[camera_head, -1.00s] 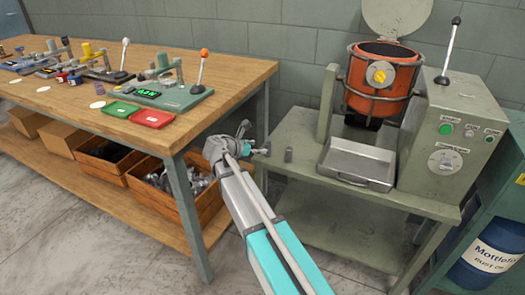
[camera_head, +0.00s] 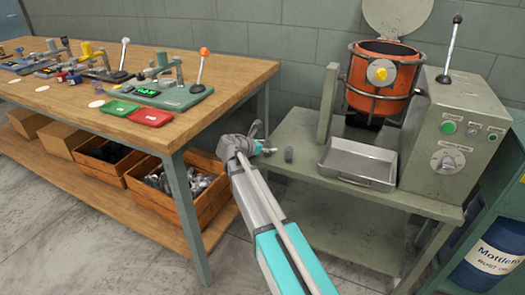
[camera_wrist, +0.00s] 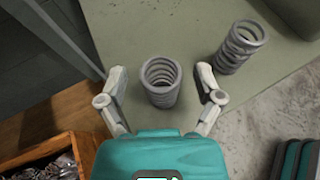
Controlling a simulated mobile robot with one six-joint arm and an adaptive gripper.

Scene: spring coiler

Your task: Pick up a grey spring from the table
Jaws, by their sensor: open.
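In the wrist view a grey spring (camera_wrist: 161,82) stands upright on the grey-green table (camera_wrist: 130,28) between the two open fingers of my gripper (camera_wrist: 160,74), with a gap on both sides. A second grey spring (camera_wrist: 238,48) stands on the table to the right, outside the right finger. In the head view my gripper (camera_head: 257,140) is at the left edge of the machine table (camera_head: 300,125). One small grey spring (camera_head: 289,155) shows just right of it; the spring at the fingers is mostly hidden there.
A metal tray (camera_head: 345,180) sits on the same table right of the springs, below the orange pot (camera_head: 372,100). A wooden workbench (camera_head: 235,85) stands at the left, with wooden crates (camera_head: 205,210) of metal parts below. A control box (camera_head: 450,140) is at the right.

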